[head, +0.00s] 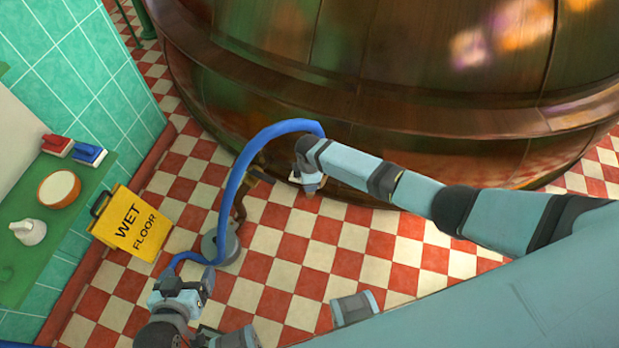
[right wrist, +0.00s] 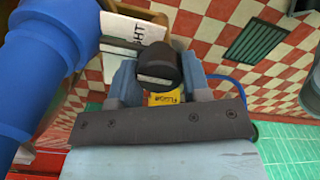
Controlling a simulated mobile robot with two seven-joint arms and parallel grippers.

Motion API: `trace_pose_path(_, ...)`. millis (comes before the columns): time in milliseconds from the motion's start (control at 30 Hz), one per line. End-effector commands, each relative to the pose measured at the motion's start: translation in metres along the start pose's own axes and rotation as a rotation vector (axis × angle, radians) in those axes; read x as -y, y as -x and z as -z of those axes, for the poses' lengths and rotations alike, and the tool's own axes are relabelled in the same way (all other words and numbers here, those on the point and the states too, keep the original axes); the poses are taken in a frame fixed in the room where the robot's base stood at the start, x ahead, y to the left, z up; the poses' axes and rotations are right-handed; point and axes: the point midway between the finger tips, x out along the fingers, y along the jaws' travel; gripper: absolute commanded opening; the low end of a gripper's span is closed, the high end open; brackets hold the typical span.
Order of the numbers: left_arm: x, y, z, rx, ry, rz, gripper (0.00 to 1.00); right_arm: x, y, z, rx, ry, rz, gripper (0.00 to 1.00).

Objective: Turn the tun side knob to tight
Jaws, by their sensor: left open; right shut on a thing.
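The big copper tun (head: 330,110) fills the back of the head view. In the right wrist view a dark round knob (right wrist: 158,72) sits between the fingers of my right gripper (right wrist: 160,90), which is shut on it. A white label (right wrist: 150,32) behind the knob shows part of a word ending in "GHT"; the rest is covered. In the head view my right gripper (head: 310,180) is at the tun's lower side, and the knob is hidden there. I cannot tell which way the knob is turned. My left gripper (head: 182,293) is open, low at the left, near the blue hose.
A blue hose (head: 240,170) arches from the tun's base toward my left gripper; it looms in the wrist view. A yellow wet floor sign (head: 133,225) stands at left beside a green shelf (head: 85,190) with brushes and a bowl (head: 60,189). Checkered floor (head: 290,245) lies between.

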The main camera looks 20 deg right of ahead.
Motion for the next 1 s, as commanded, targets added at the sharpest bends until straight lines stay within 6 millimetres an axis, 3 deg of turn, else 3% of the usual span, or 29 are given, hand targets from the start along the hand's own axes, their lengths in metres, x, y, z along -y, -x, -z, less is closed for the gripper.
trace_pose_path(333,0.002,0.0,-0.001,0.003,-0.008,0.0,0.87,0.0,-0.001,0.0,0.0,-0.005,0.001,0.2)
trace_pose_path(367,0.003,0.0,-0.002,0.003,-0.009,0.0,0.87,0.0,0.0,0.0,0.0,-0.005,0.001,0.46)
trace_pose_path(467,0.004,0.001,-0.002,0.004,-0.014,0.0,0.87,0.0,0.0,0.0,0.0,-0.004,0.001,0.69)
trace_pose_path(767,0.004,0.001,-0.001,0.004,-0.013,0.0,0.87,0.0,0.002,0.0,0.0,-0.003,0.0,0.69)
trace_pose_path(867,0.003,0.002,0.001,0.003,-0.009,0.0,0.87,-0.001,0.01,0.0,-0.001,-0.003,-0.001,0.69)
trace_pose_path(1000,0.0,0.005,0.006,0.006,0.002,-0.001,0.87,-0.001,0.035,0.0,-0.002,-0.002,-0.003,0.69)
